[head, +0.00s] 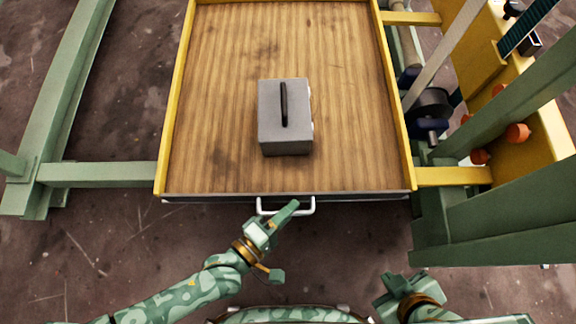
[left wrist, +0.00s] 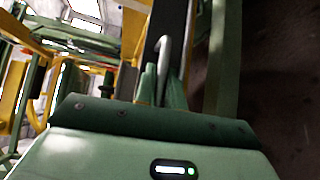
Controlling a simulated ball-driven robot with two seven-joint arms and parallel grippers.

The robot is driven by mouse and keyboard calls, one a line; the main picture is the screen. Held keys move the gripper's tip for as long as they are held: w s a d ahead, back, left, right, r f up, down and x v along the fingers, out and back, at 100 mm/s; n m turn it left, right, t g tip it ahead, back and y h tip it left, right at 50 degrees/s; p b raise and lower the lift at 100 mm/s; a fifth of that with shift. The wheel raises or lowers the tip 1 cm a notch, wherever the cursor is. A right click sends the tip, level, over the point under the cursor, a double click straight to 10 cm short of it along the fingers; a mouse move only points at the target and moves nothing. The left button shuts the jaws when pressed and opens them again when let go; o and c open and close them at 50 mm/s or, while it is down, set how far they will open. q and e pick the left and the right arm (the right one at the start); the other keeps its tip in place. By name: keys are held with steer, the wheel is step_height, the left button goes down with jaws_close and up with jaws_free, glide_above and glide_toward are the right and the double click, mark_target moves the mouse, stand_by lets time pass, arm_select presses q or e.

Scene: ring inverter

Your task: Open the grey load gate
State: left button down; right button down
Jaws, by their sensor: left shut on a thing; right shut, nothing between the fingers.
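The grey load gate (head: 230,198) is a thin strip along the near edge of the wooden platform, seen almost from above. A white U-shaped handle (head: 313,207) sticks out from the middle of it. My left gripper (head: 288,210) is shut on the handle's bar. In the left wrist view the handle (left wrist: 162,58) rises from between the green fingers (left wrist: 160,86). My right gripper (head: 405,283) is shut and empty, low at the right, apart from the gate. The gate's front face is mostly hidden from above.
A grey box (head: 272,125) with a black handle sits on the wooden platform (head: 225,55), between yellow side rails (head: 398,110). Green frame beams (head: 100,174) stand at the left and the right. Bare floor (head: 110,235) lies in front of the gate.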

arm_select(q)
step_height(320, 180, down, 8)
steer(key=m+t+h, duration=0.2)
steer(key=m, duration=0.1)
steer(key=shift+s, duration=0.35)
stand_by(0.9)
steer(key=shift+w+f, duration=0.1)
steer(key=shift+f, duration=0.05)
stand_by(0.4)
steer(key=c, duration=1.8)
jaws_free()
steer(key=shift+o, duration=0.2)
steer(key=v, duration=1.2)
